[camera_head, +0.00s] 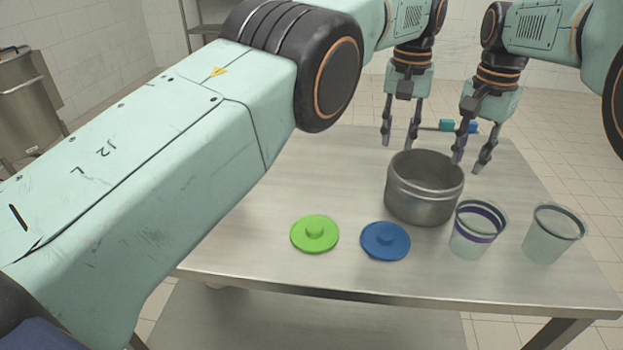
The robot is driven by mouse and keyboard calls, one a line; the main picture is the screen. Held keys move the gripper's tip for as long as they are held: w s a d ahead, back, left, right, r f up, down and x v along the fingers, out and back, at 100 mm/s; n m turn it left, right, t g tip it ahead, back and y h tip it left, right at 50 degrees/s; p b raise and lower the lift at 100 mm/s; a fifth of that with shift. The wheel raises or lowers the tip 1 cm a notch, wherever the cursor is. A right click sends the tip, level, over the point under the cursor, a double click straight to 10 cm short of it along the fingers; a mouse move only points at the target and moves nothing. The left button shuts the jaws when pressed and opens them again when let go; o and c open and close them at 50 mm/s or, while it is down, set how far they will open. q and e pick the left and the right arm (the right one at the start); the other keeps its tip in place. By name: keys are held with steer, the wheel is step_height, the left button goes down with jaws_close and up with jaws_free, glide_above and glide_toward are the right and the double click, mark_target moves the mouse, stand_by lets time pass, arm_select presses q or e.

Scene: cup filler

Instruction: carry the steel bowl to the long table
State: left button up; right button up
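The steel bowl (424,205), a deep round grey pot, stands upright on a steel table (260,262). Its inside looks empty as far as I can see. My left gripper (398,145) is open and points down at the bowl's back left rim. My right gripper (468,166) is open and points down at the bowl's back right side. Both grippers hold nothing. I cannot tell whether any finger touches the rim. I cannot tell whether this table is the long table; no other table shows clearly.
A green lid (315,234) and a blue lid (386,241) lie in front of the bowl. A purple-banded cup (476,232) and a plain cup (552,235) stand to its right. Small teal (446,125) and blue (470,127) items lie behind. A steel vessel (28,98) stands far left.

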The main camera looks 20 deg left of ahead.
steer(key=shift+w+r, duration=0.1)
steer(key=shift+r, duration=1.15)
steer(key=shift+f, duration=0.1)
